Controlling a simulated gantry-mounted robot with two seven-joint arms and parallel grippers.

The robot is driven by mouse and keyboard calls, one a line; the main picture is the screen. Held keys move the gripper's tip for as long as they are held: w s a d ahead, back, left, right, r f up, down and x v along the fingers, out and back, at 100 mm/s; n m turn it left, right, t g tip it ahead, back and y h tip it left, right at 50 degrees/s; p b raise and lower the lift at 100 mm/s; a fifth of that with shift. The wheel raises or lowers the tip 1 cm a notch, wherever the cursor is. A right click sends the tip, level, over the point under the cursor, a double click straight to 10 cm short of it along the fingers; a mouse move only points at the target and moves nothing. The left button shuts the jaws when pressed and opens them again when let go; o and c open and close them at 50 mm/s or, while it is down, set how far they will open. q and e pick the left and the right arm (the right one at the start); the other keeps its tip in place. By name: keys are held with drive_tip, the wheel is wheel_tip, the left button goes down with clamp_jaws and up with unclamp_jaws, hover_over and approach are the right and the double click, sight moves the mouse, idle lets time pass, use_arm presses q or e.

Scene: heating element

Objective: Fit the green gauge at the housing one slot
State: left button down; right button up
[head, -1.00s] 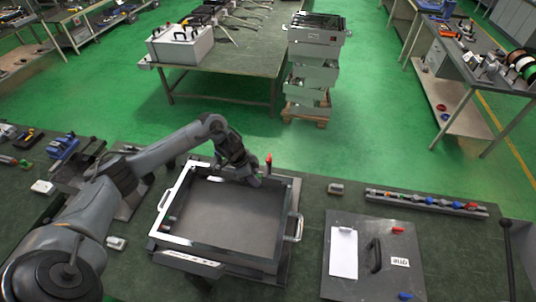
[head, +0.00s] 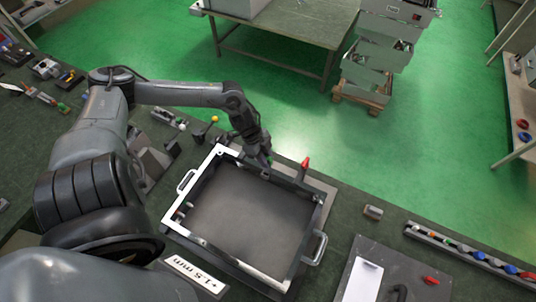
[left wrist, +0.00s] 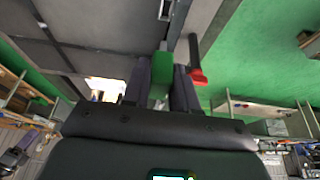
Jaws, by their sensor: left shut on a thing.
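My left gripper (head: 263,160) is at the back edge of the housing (head: 199,239), a shallow rectangular metal frame with a grey floor. In the left wrist view the two dark fingers of the gripper (left wrist: 162,82) are shut on the green gauge (left wrist: 161,70), a small green block. The gauge's lower end is hidden between the fingers. In the head view I cannot make out the gauge or whether it touches the slot. My right gripper is not in view.
A red-tipped lever (head: 305,163) stands close to the right of my gripper, also seen in the left wrist view (left wrist: 198,75). Handles (head: 316,249) stick out from the housing's sides. A tray of coloured parts (head: 470,251) and a panel with a white sheet (head: 364,281) lie to the right.

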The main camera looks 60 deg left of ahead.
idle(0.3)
use_arm(q)
drive_tip(key=shift+s, duration=0.1)
drive_tip(key=shift+s+a+r+p, duration=0.1)
drive_tip(key=shift+a+p, duration=0.2)
drive_tip(key=shift+p, duration=0.3)
drive_tip(key=shift+f+b, duration=0.65)
drive_tip(key=shift+f, duration=0.15)
wheel_tip(320, 180, down, 4)
drive_tip(key=b, duration=0.3)
drive_tip(key=shift+f, duration=0.25)
drive_tip(key=shift+p, duration=0.35)
idle(0.4)
drive_tip(key=shift+p, duration=0.55)
idle(0.5)
